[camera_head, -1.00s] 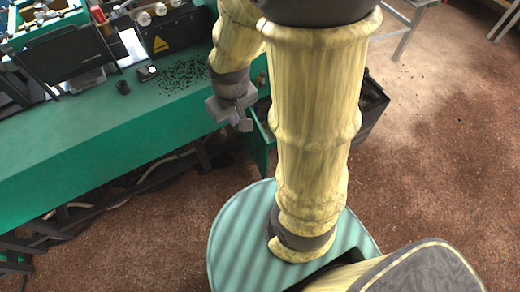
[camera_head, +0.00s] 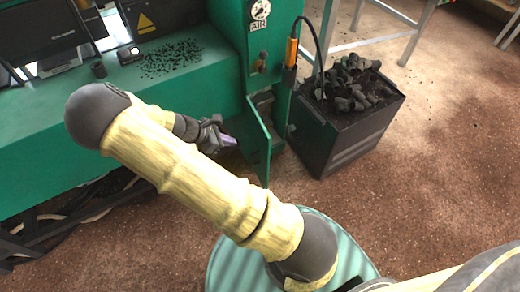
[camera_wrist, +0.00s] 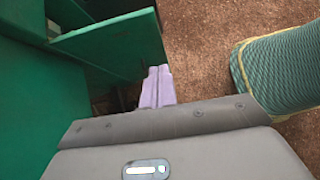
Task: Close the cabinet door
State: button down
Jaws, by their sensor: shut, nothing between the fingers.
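The green cabinet door (camera_head: 258,143) stands open, swung out from the green cabinet (camera_head: 228,42) at its lower part. In the wrist view the door (camera_wrist: 110,45) is a flat green panel just beyond my fingers. My gripper (camera_head: 229,141) is to the left of the door in the head view, at about the height of its middle. In the wrist view my gripper's pale purple fingers (camera_wrist: 157,86) are together and empty, close to the door's edge. I cannot tell whether they touch it. The cabinet's inside is mostly hidden.
A dark bin (camera_head: 345,130) full of black pieces stands right of the cabinet. A green workbench (camera_head: 60,150) runs to the left, with black bits on top. Brown floor (camera_head: 440,150) is clear at the right. A pale metal frame (camera_head: 390,30) stands behind the bin.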

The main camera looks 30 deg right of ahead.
dwell(0.3)
jog(key=b, duration=0.3)
send_near(267, 145)
jog(key=x, duration=0.5)
jog(key=shift+s, duration=0.35)
jog(key=shift+d, duration=0.2)
jog(key=shift+w+d, duration=0.1)
